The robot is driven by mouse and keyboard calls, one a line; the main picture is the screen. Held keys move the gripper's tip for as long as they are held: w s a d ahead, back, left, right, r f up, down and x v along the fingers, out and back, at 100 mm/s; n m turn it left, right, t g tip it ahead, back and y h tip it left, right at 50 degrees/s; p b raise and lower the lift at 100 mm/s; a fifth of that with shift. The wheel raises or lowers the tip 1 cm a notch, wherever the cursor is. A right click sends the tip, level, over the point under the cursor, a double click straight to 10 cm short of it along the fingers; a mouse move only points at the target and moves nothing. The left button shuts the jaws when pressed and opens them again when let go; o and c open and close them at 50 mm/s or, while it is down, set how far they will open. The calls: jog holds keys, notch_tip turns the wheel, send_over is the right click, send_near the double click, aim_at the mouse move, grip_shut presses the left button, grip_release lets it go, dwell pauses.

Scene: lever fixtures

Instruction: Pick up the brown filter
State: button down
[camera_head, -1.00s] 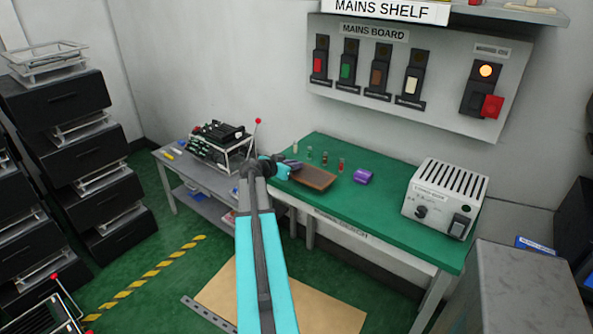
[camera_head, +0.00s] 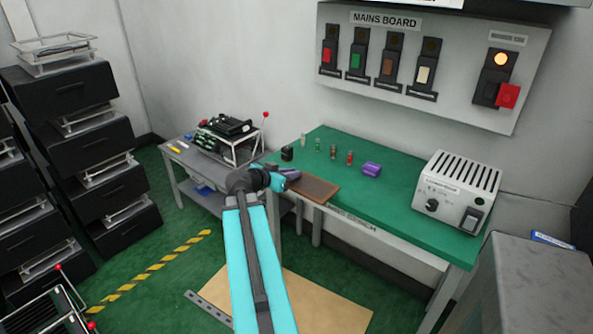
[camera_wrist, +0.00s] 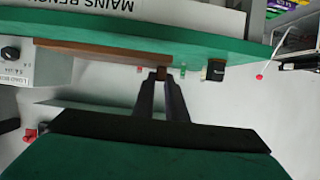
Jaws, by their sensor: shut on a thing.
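My gripper (camera_head: 292,174) is at the left end of the green bench, near the brown board. In the wrist view its two fingertips (camera_wrist: 161,74) are closed on a small dark brown block, the brown filter (camera_wrist: 161,72). Only a little of the filter shows between the fingers. In the head view I cannot make the filter out at the fingertips. The flat brown board (camera_head: 316,188) lies along the bench's front edge and shows as a brown strip in the wrist view (camera_wrist: 100,53).
The green bench (camera_head: 395,205) bears several small coloured cylinders, a black block (camera_head: 287,153), a purple block (camera_head: 371,169) and a white load box (camera_head: 455,190). A grey side table (camera_head: 190,165) stands left. The mains board (camera_head: 455,95) hangs behind.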

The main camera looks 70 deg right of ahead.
jog(key=shift+s+a+r, duration=0.1)
jog(key=shift+s+a, duration=0.05)
jog(key=shift+a, duration=0.85)
jog(key=w+a+r+n+t+y, duration=0.1)
jog(key=w+a+n+t, duration=0.3)
jog(key=w+a, duration=0.65)
jog(key=w+a+r+n+t+y, duration=0.1)
jog(key=w+a+n+t, duration=0.45)
jog(key=w, duration=0.75)
jog(key=w+a+r+n+t+y, duration=0.1)
jog(key=w+a+n+t, duration=0.15)
jog(key=w+a, duration=0.85)
jog(key=w+a+r+n+t+y, duration=0.1)
jog(key=w+a+r+n+y, duration=0.2)
jog(key=a, duration=0.8)
jog(key=w+a+r+n+t+y, duration=0.2)
jog(key=w+a, duration=0.4)
jog(key=a, duration=0.6)
jog(key=w+a+r+n+t+y, duration=0.2)
jog(key=w+a+r+n+y, duration=0.2)
jog(key=a, duration=0.8)
jog(key=shift+w+a+r+y, duration=0.2)
jog(key=shift+r+y, duration=0.1)
jog(key=shift+y, duration=0.3)
jog(key=shift+s, duration=0.15)
